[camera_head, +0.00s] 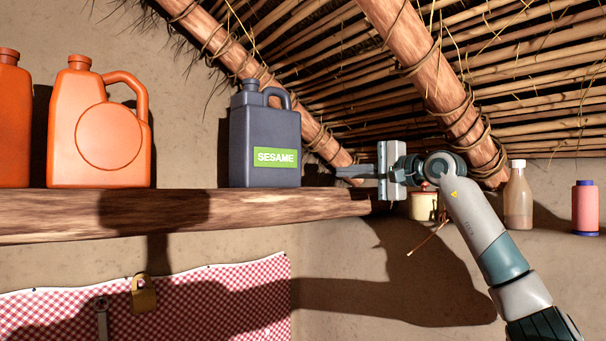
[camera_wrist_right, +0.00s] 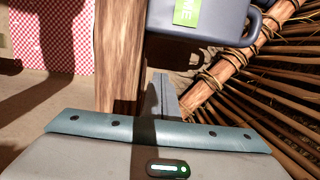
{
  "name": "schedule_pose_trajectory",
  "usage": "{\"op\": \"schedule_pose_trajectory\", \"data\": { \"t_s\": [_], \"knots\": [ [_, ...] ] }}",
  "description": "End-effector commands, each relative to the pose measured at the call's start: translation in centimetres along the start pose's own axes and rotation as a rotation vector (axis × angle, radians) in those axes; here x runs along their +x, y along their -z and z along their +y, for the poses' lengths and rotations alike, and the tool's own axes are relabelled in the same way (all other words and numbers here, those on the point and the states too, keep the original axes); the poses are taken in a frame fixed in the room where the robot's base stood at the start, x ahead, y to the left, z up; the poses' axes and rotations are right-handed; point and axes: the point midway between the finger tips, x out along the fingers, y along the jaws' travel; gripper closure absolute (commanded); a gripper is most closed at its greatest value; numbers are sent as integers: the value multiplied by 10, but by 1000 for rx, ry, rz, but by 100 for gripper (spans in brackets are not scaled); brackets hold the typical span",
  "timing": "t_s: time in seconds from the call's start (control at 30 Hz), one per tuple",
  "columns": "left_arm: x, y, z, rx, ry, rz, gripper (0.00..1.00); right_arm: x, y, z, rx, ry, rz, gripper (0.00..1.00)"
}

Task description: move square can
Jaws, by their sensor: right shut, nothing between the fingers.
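The square can is a dark blue-grey jug (camera_head: 262,130) with a handle and a green SESAME label. It stands upright near the right end of the wooden shelf (camera_head: 60,215). My right gripper (camera_head: 340,175) is shut and empty, just right of the can and pointing left at its lower part, with a small gap between them in the head view. In the right wrist view the can (camera_wrist_right: 200,14) is at the top, cut off by the frame, beyond the fingers (camera_wrist_right: 164,84). My left gripper is not in view.
Orange jugs (camera_head: 98,128) stand on the shelf's left. Sloping roof poles (camera_head: 425,60) hang close above my right arm. A bottle (camera_head: 518,195), a pink container (camera_head: 585,208) and a small yellowish pot (camera_head: 423,205) stand at right. A padlock (camera_head: 144,293) hangs below the shelf.

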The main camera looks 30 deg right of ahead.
Motion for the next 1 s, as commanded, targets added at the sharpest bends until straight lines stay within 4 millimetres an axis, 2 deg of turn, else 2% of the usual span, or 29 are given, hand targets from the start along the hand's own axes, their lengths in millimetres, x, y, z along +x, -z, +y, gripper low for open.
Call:
{"op": "schedule_pose_trajectory", "data": {
  "t_s": [0.27, 0.47, 1.0],
  "knots": [
    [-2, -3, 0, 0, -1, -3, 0, 3, 0, 0, 1, 0, -1, 100],
    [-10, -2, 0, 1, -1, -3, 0, 18, -1, -2, 1, 0, -3, 100],
    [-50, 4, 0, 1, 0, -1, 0, 96, -1, -4, 2, -1, -3, 100]
  ]
}}
